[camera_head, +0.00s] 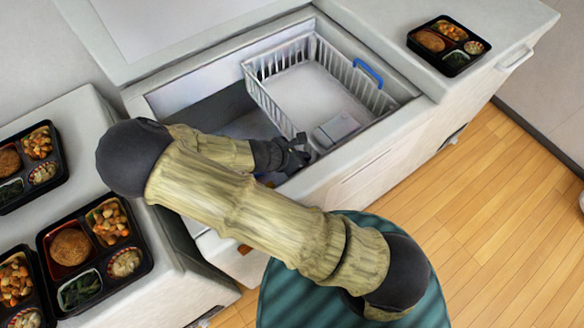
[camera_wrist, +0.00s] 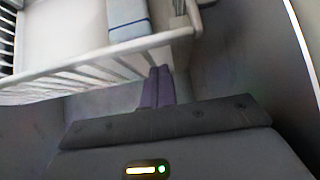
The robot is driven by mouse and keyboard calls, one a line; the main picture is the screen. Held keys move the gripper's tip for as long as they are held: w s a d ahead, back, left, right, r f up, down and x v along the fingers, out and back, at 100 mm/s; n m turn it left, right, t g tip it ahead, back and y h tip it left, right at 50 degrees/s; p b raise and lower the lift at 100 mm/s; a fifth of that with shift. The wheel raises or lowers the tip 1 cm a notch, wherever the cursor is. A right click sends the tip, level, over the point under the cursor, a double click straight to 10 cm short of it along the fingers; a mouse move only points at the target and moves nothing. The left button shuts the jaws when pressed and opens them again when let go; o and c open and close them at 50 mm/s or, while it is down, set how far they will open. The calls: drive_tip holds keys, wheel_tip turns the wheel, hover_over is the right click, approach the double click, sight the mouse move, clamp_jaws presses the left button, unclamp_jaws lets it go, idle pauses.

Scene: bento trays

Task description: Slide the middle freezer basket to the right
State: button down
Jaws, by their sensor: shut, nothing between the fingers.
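A white slatted freezer basket (camera_head: 272,100) sits in the open chest freezer, toward the right of the opening. It has a blue handle (camera_head: 368,73) on its right wall and holds a small pale box (camera_head: 336,129). My gripper (camera_head: 300,152) is shut and empty at the basket's near left corner, outside its wall. In the wrist view, the shut fingers (camera_wrist: 158,88) stand close by the basket's rim (camera_wrist: 110,60); I cannot tell whether they touch it. The box with its blue stripe also shows there (camera_wrist: 128,18). My arm hides part of the freezer's near left side.
The raised freezer lid (camera_head: 110,45) stands behind. Dark empty space (camera_head: 215,108) lies left of the basket. A filled bento tray (camera_head: 449,46) is on the right counter (camera_head: 510,20). Several bento trays (camera_head: 95,250) sit on the left counter (camera_head: 95,110). The freezer's front rim (camera_head: 365,140) is close to my arm.

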drive_tip(key=shift+w+d, duration=0.2)
drive_tip(key=shift+d, duration=0.05)
drive_tip(key=a+f+p+v, duration=0.1)
drive_tip(key=v, duration=0.5)
drive_tip(key=s+f+p+v, duration=0.1)
drive_tip(key=p+v, duration=0.1)
drive_tip(key=v, duration=0.4)
drive_tip(key=shift+s+a+r, duration=0.2)
drive_tip(key=shift+a+r, duration=0.1)
drive_tip(key=shift+a, duration=0.3)
